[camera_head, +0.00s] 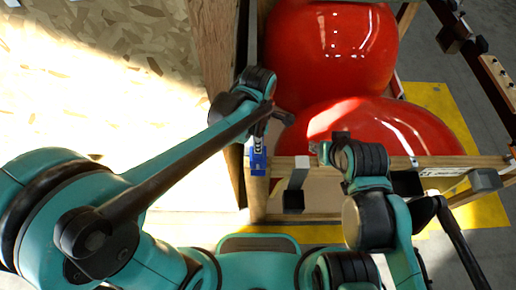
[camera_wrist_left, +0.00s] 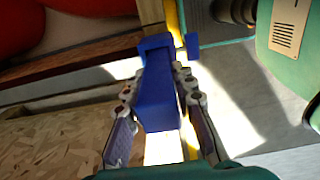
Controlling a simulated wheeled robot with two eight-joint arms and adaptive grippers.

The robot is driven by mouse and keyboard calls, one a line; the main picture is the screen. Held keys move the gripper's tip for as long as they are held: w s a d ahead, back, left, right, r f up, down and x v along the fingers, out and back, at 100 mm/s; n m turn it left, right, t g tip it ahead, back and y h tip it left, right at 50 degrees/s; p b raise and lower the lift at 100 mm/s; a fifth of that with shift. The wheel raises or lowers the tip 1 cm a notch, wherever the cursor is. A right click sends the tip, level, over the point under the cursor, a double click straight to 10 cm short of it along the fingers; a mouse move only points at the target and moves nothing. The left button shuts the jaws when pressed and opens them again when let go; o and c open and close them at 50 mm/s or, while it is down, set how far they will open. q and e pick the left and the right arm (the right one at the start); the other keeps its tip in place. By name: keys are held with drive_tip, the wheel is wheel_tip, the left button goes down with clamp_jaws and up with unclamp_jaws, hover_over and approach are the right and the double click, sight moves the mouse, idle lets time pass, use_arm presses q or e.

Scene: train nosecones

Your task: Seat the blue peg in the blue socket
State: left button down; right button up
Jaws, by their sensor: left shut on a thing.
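The blue peg (camera_wrist_left: 160,98) is a block held between both fingers of my left gripper (camera_wrist_left: 154,88) in the left wrist view. A smaller blue piece (camera_wrist_left: 192,46) shows beside its far end; I cannot tell if it is the blue socket or part of the peg. In the head view my left gripper (camera_head: 258,147) points down at a wooden frame corner, with blue (camera_head: 258,163) at its tip. Whether the peg touches a socket cannot be told. My right gripper (camera_head: 318,149) is over the frame to the right; its fingers are too small to read.
Two glossy red nosecones (camera_head: 330,45) (camera_head: 385,130) lie in the wooden frame (camera_head: 295,218). A wooden post (camera_head: 213,45) and chipboard panel (camera_head: 110,35) stand to the left. A yellow floor patch (camera_head: 450,110) is at the right.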

use_arm(q)
drive_tip(key=shift+w+f, duration=0.1)
drive_tip(key=shift+f, duration=0.35)
wheel_tip(320, 180, down, 3)
drive_tip(key=shift+f+b, duration=0.1)
drive_tip(key=shift+b, duration=0.5)
drive_tip(key=c, duration=1.3)
unclamp_jaws()
drive_tip(key=shift+o, duration=0.2)
